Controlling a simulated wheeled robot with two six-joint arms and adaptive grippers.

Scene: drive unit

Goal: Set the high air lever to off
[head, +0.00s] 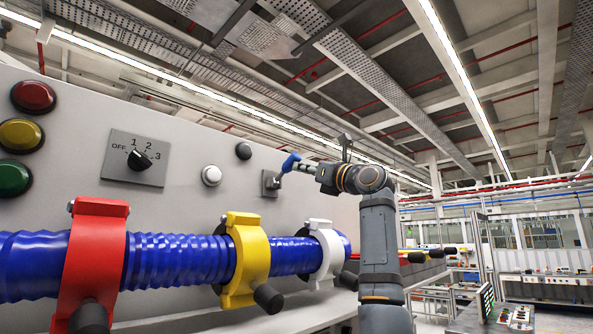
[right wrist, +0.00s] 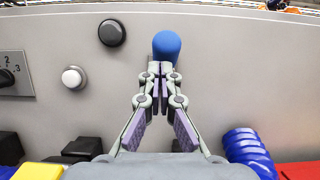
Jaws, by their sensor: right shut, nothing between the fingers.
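The lever has a blue handle (head: 290,162) that rises tilted to the right from a small grey plate (head: 270,184) on the panel. In the right wrist view the blue handle end (right wrist: 167,44) shows just beyond my fingertips. My right gripper (head: 303,166) is at the right of the handle. Its fingers (right wrist: 160,70) are closed together with nothing between them. The tips are at or very near the handle; I cannot tell whether they touch. My left gripper is not in view.
The grey panel (head: 185,110) also carries a rotary switch (head: 138,160), a white button (head: 211,175), a black button (head: 243,151) and coloured lamps at the left. Below runs a blue hose (head: 180,260) with red (head: 97,250), yellow (head: 250,252) and white (head: 327,250) clamps.

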